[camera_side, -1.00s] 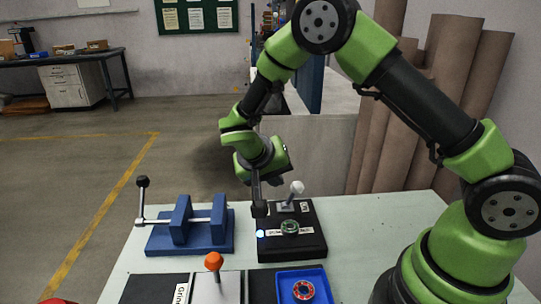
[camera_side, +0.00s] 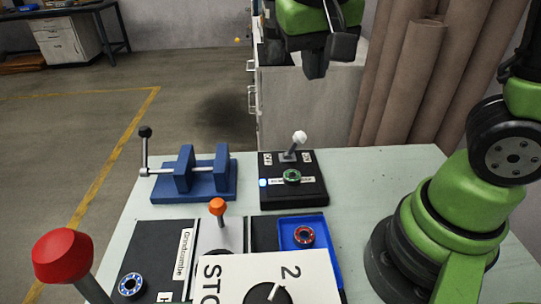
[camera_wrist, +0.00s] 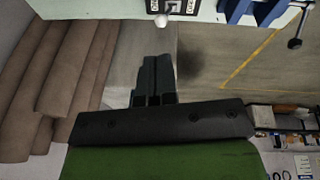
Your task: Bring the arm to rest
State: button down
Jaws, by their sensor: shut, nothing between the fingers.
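My gripper (camera_side: 314,66) hangs high in the upper middle of the side view, beyond and well above the table, apart from everything. Its fingers are together with nothing between them. In the wrist view my gripper (camera_wrist: 153,72) shows its fingers side by side and shut. Below it in the side view stands a black switch box (camera_side: 293,198) with a white-knobbed lever (camera_side: 299,138), a green ring (camera_side: 292,176) and a lit blue-white lamp. The white knob also shows at the top of the wrist view (camera_wrist: 161,20).
A blue vise (camera_side: 195,190) stands left of the box. In front are an orange-knobbed lever (camera_side: 217,206), a blue tray (camera_side: 333,247) with a red ring (camera_side: 304,236), a blue ring (camera_side: 131,285), a red-knobbed lever (camera_side: 62,255) and a white dial panel (camera_side: 225,285). Brown rolls (camera_side: 410,85) stand behind.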

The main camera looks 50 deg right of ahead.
jog(key=s+a+r+n+t+y, duration=0.2)
jog(key=s+r+n+t+y, duration=0.1)
jog(key=s, duration=0.7)
jog(key=shift+r+t+y, duration=0.55)
jog(key=shift+t+y, duration=0.25)
jog(key=shift+t, duration=0.5)
